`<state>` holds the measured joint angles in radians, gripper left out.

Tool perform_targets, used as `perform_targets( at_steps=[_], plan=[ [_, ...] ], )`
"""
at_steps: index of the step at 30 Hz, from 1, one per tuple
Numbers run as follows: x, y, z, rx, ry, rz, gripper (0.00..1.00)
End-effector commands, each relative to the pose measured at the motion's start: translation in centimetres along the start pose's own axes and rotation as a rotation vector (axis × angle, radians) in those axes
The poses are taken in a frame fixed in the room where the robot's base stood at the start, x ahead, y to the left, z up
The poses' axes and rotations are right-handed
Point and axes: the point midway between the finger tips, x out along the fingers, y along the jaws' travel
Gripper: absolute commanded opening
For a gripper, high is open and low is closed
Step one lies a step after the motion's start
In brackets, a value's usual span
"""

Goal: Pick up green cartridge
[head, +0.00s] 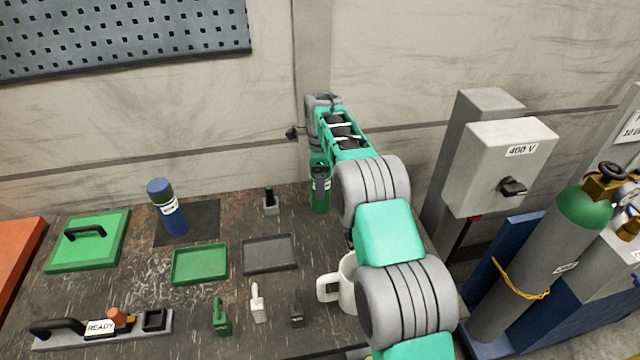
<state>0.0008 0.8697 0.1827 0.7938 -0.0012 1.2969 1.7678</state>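A green cylinder (320,198) with a pale label stands upright near the back right of the dark table (130,275), beside the arm; it looks like the green cartridge. My arm reaches over the table's right side toward the wall and bends down at its far end. My gripper (320,172) appears to be at the cylinder's upper part. Its fingers are too small and dark to make out, so I cannot tell whether they hold the cylinder. A blue cylinder (167,208) with a white label stands at the back left.
Small green (222,317), white (257,302) and dark grey (296,308) pieces stand at the front. Behind them lie a green tray (200,265) and a dark tray (270,253). A white mug (328,289) is partly hidden by my arm. A gas bottle (535,270) stands right.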

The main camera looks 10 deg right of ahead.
Motion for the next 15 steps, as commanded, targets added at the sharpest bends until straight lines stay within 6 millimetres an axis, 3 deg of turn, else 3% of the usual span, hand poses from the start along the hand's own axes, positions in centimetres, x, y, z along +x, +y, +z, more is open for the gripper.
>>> perform_targets(
  at_steps=[4, 15],
  plan=[
    [0.00, -0.03, -0.02, 0.000, 0.000, -0.001, 0.80],
    [-0.05, -0.04, -0.04, 0.000, 0.000, -0.001, 0.50]
  ],
)
